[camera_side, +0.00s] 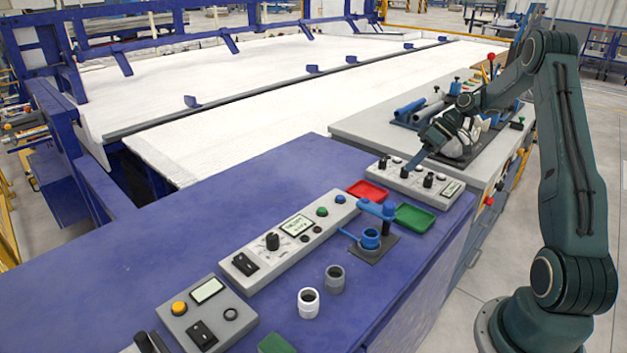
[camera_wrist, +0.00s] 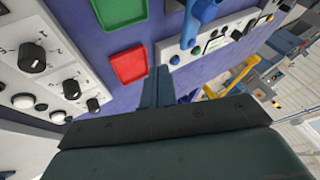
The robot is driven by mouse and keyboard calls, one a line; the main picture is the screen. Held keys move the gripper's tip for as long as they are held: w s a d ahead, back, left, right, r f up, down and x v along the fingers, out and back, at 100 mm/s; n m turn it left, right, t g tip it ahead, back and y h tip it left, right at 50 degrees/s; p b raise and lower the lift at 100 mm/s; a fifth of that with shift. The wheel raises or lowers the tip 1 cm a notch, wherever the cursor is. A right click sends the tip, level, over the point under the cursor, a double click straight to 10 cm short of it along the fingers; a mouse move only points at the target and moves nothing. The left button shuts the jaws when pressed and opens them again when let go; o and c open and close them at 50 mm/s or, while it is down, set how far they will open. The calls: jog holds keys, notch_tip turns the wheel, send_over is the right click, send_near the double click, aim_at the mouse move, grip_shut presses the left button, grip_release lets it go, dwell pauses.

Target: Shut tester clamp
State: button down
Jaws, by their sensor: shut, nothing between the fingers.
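The tester clamp (camera_side: 371,240) stands on a dark base plate at the right edge of the blue bench. Its blue upper arm (camera_side: 376,209) sits above a blue round cup, with a gap visible between them. A thin blue lever sticks out to the left. Part of the blue clamp shows at the top of the wrist view (camera_wrist: 203,14). My gripper (camera_side: 407,171) is shut and empty, over the grey knob panel behind the clamp and apart from it. Its fingers (camera_wrist: 160,75) are together in the wrist view, beside the red tray.
A red tray (camera_side: 367,190) and a green tray (camera_side: 415,217) lie near the clamp. A grey knob panel (camera_side: 420,182) is under my gripper. A control panel (camera_side: 288,237) lies left of the clamp. A white pipe piece (camera_side: 308,303) and a grey one (camera_side: 335,278) stand in front.

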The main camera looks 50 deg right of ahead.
aim_at(376, 205)
jog(key=x, duration=0.9)
jog(key=shift+a+f, duration=0.1)
jog(key=shift+a, duration=0.05)
jog(key=shift+w+a+f, duration=0.1)
jog(key=shift+a+f, duration=0.05)
jog(key=shift+a, duration=0.45)
jog(key=shift+w+a+f, duration=0.1)
jog(key=shift+a, duration=1.4)
